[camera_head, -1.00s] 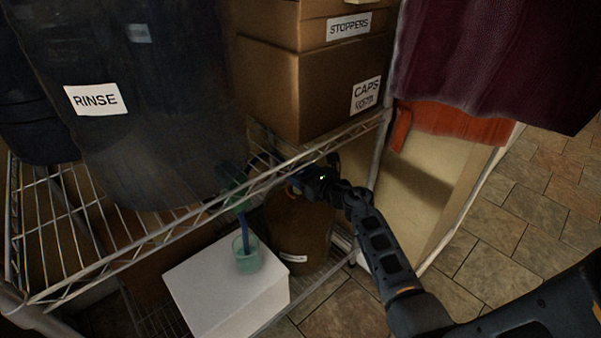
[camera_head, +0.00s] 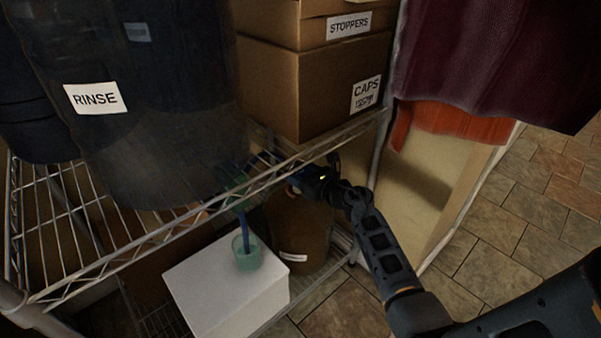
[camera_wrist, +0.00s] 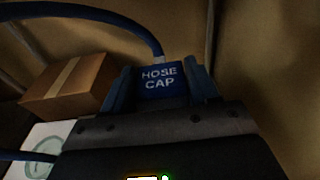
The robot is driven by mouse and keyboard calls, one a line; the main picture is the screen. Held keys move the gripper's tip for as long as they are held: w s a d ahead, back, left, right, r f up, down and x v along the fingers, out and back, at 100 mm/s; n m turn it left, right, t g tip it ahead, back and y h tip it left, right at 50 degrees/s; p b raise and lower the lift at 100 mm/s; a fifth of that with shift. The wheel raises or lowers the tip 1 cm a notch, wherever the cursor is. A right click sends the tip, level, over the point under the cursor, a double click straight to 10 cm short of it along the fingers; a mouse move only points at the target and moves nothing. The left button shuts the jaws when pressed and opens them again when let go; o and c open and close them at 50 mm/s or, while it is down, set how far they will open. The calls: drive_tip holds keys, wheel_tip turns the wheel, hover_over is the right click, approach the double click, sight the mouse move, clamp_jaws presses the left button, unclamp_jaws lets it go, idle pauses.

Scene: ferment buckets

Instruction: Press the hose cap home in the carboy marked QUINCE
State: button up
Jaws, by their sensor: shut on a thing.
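The brown carboy (camera_head: 300,225) stands under the wire shelf, right of a white box. It bears a small white label (camera_head: 293,257) too small to read. My gripper (camera_head: 301,179) is at the top of this carboy, just below the shelf's front edge. In the wrist view my gripper (camera_wrist: 157,92) is shut on a blue cap marked HOSE CAP (camera_wrist: 160,77), one finger at each side. A blue hose (camera_wrist: 110,15) runs from the cap up and to the left. The carboy's mouth is hidden, so I cannot tell how the cap sits in it.
A white box (camera_head: 222,300) bears a green cup (camera_head: 247,258) with blue hose in it. The wire shelf (camera_head: 150,245) above holds a dark bin marked RINSE (camera_head: 170,120) and cardboard boxes (camera_head: 310,90). Cloths (camera_head: 480,60) hang at the right. Tiled floor (camera_head: 500,230) lies open there.

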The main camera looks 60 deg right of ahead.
sight(305, 176)
drive_tip(key=shift+a+f, duration=0.1)
drive_tip(key=shift+f, duration=0.35)
idle(1.1)
drive_tip(key=shift+r, duration=0.15)
idle(0.6)
drive_tip(key=o, duration=0.8)
drive_tip(key=shift+c, duration=0.2)
drive_tip(key=o, duration=0.5)
drive_tip(key=shift+r, duration=0.15)
drive_tip(key=shift+c, duration=0.2)
drive_tip(key=shift+p+v, duration=0.85)
drive_tip(key=shift+v, duration=3.05)
